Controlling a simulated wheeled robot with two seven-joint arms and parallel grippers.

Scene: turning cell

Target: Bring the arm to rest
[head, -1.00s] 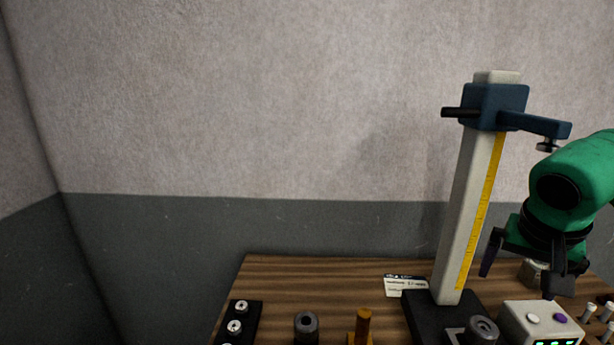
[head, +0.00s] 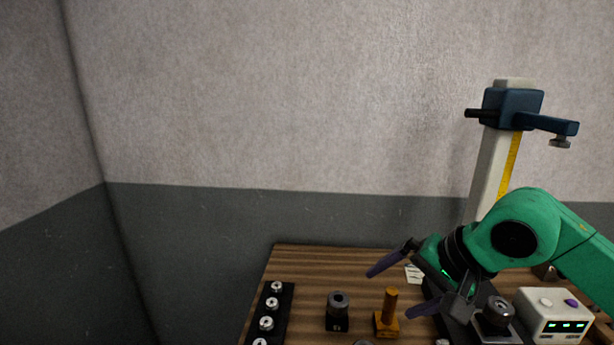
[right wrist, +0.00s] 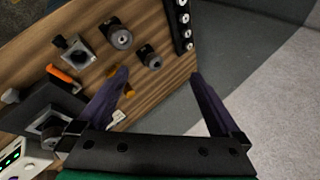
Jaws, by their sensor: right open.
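My right gripper (head: 390,288) is open, with nothing between its dark purple fingers. It hangs above the wooden table, just left of the height gauge and above and behind the orange post on its base (head: 388,314). In the right wrist view the open fingers (right wrist: 158,82) span the table edge, with floor and wall past it. The green right arm comes in from the right and hides the lower part of the height gauge's column (head: 488,170). My left gripper is not in view.
A black strip with several metal pieces (head: 268,318) lies at the table's left. A dark cylinder on a block (head: 338,312) stands right of it. A white box with a green display (head: 555,315) stands at the right. The air at the left is clear.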

